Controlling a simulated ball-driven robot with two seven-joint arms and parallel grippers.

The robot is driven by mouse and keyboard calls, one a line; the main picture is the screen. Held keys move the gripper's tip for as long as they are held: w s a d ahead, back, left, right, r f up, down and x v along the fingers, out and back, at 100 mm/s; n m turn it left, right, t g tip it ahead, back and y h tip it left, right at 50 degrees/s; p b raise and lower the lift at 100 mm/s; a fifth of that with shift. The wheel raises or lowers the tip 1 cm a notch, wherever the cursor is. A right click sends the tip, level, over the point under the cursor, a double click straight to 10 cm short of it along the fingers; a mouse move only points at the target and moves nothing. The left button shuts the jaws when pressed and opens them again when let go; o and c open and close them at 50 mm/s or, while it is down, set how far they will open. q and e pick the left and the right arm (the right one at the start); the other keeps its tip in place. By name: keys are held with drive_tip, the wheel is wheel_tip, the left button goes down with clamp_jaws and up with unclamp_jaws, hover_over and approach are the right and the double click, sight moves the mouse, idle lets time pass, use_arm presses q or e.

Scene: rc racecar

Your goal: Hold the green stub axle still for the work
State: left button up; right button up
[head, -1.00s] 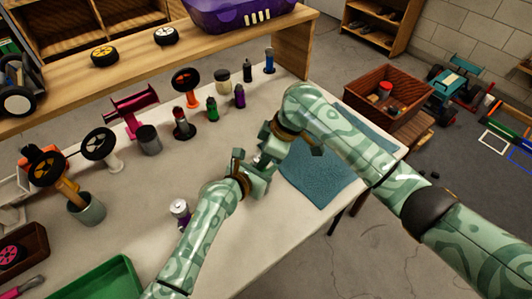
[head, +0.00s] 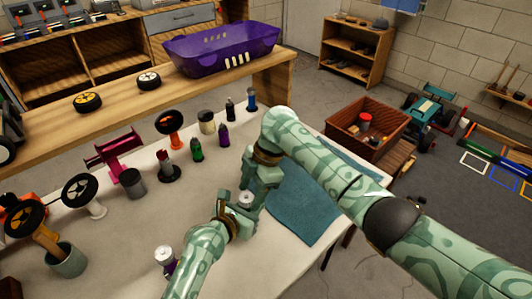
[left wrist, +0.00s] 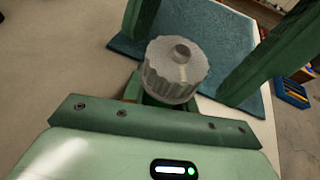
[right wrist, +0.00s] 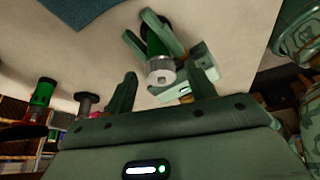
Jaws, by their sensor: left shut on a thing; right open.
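My left gripper (head: 238,217) is shut on the green stub axle (right wrist: 155,42), whose green body shows between its fingers in the right wrist view. A grey ribbed cap or nut (left wrist: 176,72) sits on the axle's end; it also shows in the head view (head: 245,199). The axle's body is mostly hidden by the cap and the left fingers in the head and left wrist views. My right gripper (head: 262,180) is open close beside the cap. In the right wrist view its fingers (right wrist: 162,92) stand apart, with the cap just beyond them.
A blue mat (head: 300,208) lies right of the grippers. Several small coloured parts stand along the table's back, including a green one (head: 196,150). A purple crate (head: 220,50) stands on the wooden shelf behind. A wooden box (head: 365,128) is at right.

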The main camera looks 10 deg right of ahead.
drive_tip(key=v, duration=1.2)
drive_tip(key=shift+n, duration=0.3)
drive_tip(key=shift+w, duration=0.1)
drive_tip(key=a+f, duration=0.1)
drive_tip(key=f, duration=0.2)
drive_tip(key=s+a+f+m, duration=0.1)
drive_tip(key=a+f, duration=0.1)
drive_tip(key=f, duration=0.2)
drive_tip(key=s+a+f+m, duration=0.1)
drive_tip(key=f, duration=0.3)
drive_tip(key=shift+s+a+t, duration=0.15)
drive_tip(key=shift+a+t, duration=0.15)
drive_tip(key=shift+a, duration=0.05)
drive_tip(key=c, duration=1)
